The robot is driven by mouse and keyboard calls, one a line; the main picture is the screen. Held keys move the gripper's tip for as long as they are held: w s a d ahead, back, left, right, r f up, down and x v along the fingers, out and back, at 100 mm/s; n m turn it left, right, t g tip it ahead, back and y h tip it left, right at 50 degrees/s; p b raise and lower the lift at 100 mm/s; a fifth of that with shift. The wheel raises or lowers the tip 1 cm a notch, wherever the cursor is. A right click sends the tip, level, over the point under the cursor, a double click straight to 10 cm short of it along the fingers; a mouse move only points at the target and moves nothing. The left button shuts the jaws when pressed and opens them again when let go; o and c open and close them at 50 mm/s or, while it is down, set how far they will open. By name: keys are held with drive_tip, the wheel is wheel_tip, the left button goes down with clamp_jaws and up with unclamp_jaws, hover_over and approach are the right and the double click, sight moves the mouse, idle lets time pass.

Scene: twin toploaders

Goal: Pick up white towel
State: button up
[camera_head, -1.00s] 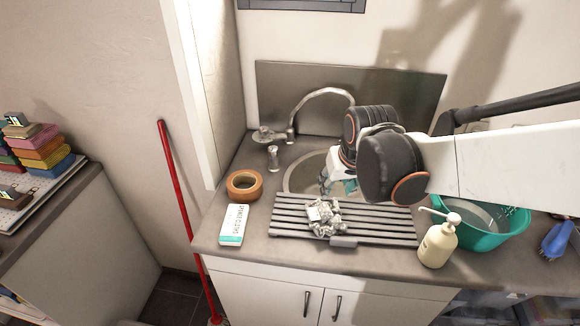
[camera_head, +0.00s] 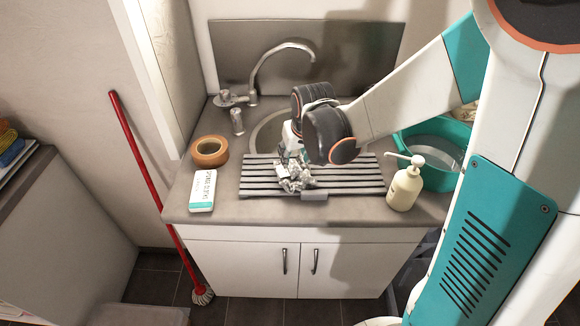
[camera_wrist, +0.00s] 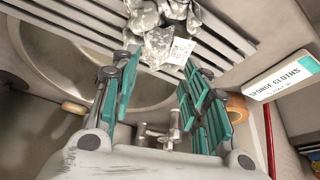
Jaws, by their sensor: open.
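No plainly recognisable white towel shows. A crumpled, shiny grey-and-white bundle (camera_head: 294,177) lies on the slatted drying rack (camera_head: 345,183) beside the sink; it also shows at the top of the wrist view (camera_wrist: 160,42), with a small white label. I cannot tell whether it is cloth or wrapping. My gripper (camera_wrist: 158,68) is open, its teal fingers apart with nothing between them. In the wrist view the bundle lies just beyond the fingertips. In the head view my gripper is partly hidden by my arm, over the sink's edge behind the bundle.
The faucet (camera_head: 282,50) rises behind the sink (camera_head: 263,135). A soap dispenser (camera_head: 405,188) and a green basin (camera_head: 448,178) stand right. A red mop (camera_head: 140,155) leans at the left.

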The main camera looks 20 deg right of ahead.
sight(294, 162)
drive_tip(key=x, duration=0.1)
drive_tip(key=b+x, duration=0.1)
drive_tip(key=x, duration=0.3)
drive_tip(key=shift+d+r+b, duration=0.1)
drive_tip(key=shift+d+b, duration=0.2)
clamp_jaws()
